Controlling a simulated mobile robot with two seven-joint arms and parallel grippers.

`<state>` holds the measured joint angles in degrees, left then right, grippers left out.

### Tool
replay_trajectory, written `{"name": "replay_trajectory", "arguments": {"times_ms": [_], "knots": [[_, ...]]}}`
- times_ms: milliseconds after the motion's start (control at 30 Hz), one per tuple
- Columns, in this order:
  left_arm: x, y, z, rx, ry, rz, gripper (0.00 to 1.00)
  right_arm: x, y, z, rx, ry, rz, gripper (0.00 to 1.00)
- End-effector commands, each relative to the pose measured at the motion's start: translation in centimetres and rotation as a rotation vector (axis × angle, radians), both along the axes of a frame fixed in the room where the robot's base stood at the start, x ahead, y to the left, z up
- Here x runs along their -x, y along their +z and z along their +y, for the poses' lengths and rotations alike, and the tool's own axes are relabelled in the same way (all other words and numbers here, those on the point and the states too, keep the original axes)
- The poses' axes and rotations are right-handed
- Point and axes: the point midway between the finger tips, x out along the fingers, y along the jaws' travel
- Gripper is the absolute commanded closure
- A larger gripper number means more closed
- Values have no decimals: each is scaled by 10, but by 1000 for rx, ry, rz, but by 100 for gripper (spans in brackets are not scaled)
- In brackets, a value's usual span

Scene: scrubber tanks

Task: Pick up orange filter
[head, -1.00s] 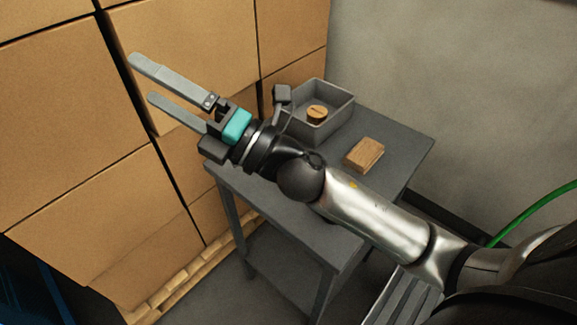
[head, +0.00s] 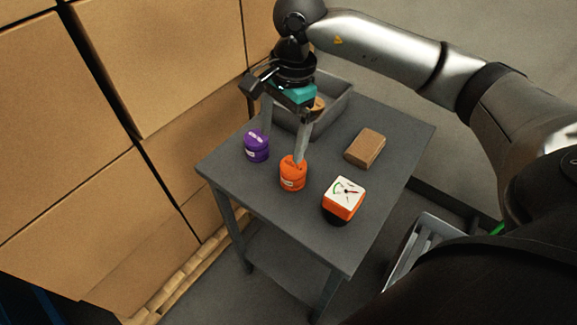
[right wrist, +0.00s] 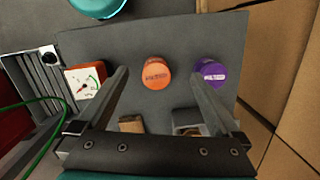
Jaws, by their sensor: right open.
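The orange filter (head: 292,177) is a short round canister standing upright on the grey table (head: 262,207). It also shows in the right wrist view (right wrist: 156,74), between and beyond my two fingers. My right gripper (head: 284,146) points down over the table, open and empty. In the head view one fingertip overlaps the orange filter's top edge, and I cannot tell whether it touches. The other finger is near the purple filter (head: 256,146), which stands to the left. The purple filter also shows in the right wrist view (right wrist: 210,73). My left gripper is out of view.
An orange gauge with a white dial (head: 344,196) stands right of the orange filter. A brown block (head: 365,148) lies behind it. A grey bin (head: 339,107) stands at the back of the table. Stacked cardboard boxes (head: 178,75) rise close on the left.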

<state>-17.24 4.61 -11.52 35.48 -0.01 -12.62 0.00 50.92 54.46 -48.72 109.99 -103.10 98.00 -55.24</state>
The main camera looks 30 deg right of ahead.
Motion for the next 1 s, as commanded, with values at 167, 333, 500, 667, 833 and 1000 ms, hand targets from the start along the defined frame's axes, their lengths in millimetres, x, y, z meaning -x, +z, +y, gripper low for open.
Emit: {"name": "replay_trajectory", "arguments": {"times_ms": [167, 333, 500, 667, 833, 1000], "knots": [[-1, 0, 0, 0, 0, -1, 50, 0, 6, -36, 132, -6, 13, 0], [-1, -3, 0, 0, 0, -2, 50, 1, -17, -38, 141, -6, 19, 0], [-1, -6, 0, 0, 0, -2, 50, 1, -55, -37, 139, -6, 20, 0], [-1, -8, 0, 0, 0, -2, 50, 0, -82, -37, 137, -6, 18, 0], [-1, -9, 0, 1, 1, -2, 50, 0, -93, -36, 137, -6, 15, 0], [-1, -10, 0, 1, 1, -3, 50, -2, -112, -34, 136, -5, 17, 0]]}}
